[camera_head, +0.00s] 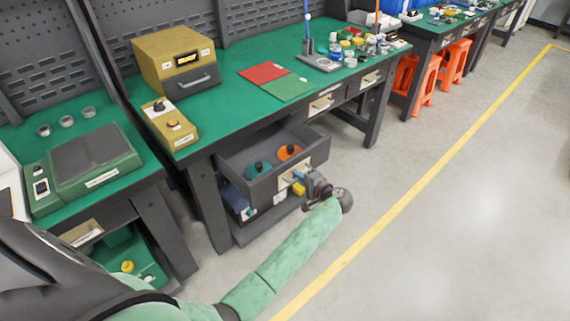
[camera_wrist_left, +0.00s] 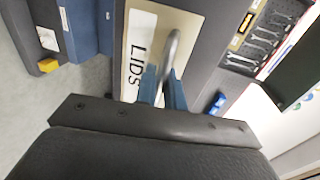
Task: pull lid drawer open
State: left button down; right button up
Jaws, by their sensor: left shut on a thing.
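The lid drawer (camera_head: 237,159) is under the green workbench and stands pulled out, with a teal lid (camera_head: 258,171) and an orange lid (camera_head: 289,152) inside. In the left wrist view its front carries a cream label reading "LIDS" (camera_wrist_left: 137,50) and a curved metal handle (camera_wrist_left: 172,47). My left gripper (camera_head: 303,182) is at the drawer front. In the left wrist view its blue fingers (camera_wrist_left: 163,88) are shut on the handle. The fingers hide part of the handle. My right gripper is not in view.
Below the lid drawer is an open lower space with a blue item (camera_head: 236,202). A yellow box machine (camera_head: 177,61) and mats lie on the bench (camera_head: 222,87). The grey floor in front is free, with a yellow line (camera_head: 425,166).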

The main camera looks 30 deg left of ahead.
pick_arm(q)
jog(key=f+v, duration=0.2)
jog(key=v, duration=0.7)
jog(key=shift+s+d, duration=0.15)
jog(key=shift+d, duration=0.05)
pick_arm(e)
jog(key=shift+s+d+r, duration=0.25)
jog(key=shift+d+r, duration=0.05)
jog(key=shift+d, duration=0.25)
pick_arm(q)
jog(key=c, duration=1.9)
grip_release()
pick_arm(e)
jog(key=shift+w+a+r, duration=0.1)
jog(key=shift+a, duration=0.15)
pick_arm(q)
jog(key=shift+d+r+p, duration=0.1)
jog(key=shift+p, duration=0.2)
